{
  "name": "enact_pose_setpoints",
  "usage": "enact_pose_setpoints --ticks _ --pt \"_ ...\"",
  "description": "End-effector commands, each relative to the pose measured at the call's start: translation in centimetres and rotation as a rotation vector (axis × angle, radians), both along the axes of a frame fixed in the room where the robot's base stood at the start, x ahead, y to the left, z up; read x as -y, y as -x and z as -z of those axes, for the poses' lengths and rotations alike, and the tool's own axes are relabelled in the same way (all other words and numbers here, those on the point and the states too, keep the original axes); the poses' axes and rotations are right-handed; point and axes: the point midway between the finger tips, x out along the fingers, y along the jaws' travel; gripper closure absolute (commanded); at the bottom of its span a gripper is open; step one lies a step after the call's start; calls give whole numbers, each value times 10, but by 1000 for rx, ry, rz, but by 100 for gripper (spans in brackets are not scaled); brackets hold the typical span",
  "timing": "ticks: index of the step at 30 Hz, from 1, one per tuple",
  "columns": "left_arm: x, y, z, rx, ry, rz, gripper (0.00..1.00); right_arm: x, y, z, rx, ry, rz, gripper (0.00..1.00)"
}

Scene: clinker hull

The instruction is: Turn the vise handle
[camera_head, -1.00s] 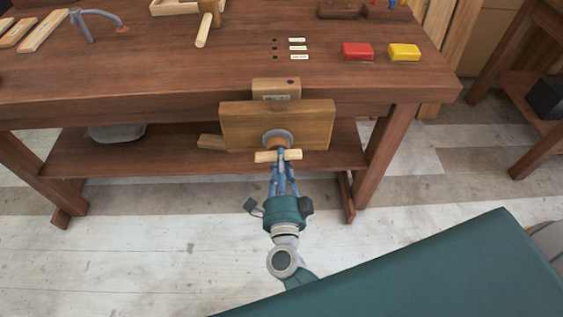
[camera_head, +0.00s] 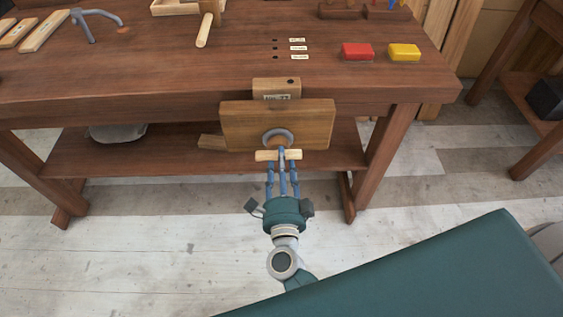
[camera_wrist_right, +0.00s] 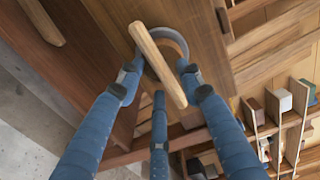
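The vise handle (camera_head: 264,155) is a pale wooden bar that lies about level in front of the vise's wooden jaw (camera_head: 238,128). A grey ring (camera_head: 277,133) sits behind it on the jaw. In the right wrist view, the handle (camera_wrist_right: 158,62) runs slantwise between the fingertips. My right gripper (camera_head: 283,162) is at the handle with its blue fingers spread apart. In the right wrist view, my right gripper (camera_wrist_right: 160,75) has fingers on either side of the bar and a third below. It looks open, and I cannot tell whether any finger touches the bar. My left gripper is out of view.
The vise is on the front edge of the brown workbench (camera_head: 140,75). On the bench top are a red block (camera_head: 357,51), a yellow block (camera_head: 404,52), a mallet (camera_head: 205,25) and a grey curved tool (camera_head: 95,22). The floor in front is clear.

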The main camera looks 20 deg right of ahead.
Motion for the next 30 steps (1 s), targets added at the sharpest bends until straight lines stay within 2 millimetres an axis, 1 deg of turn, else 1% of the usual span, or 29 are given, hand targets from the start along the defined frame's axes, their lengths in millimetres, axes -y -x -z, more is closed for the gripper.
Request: enact_pose_setpoints --ticks 4,7,15,18,21,25,30 --pt "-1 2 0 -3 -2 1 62 -1 5 0 1 1 0 64" --pt "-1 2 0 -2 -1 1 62 -4 17 0 0 1 1 64" --pt "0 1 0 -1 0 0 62 -20 72 0 -2 1 -1 64" --pt "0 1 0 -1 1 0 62 -25 90 0 -2 1 -1 64" --pt "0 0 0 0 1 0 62 -30 104 0 -2 -1 -1 64" --pt "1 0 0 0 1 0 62 -32 114 -1 0 0 0 64" --pt "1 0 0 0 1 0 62 -34 117 -1 0 0 0 64"
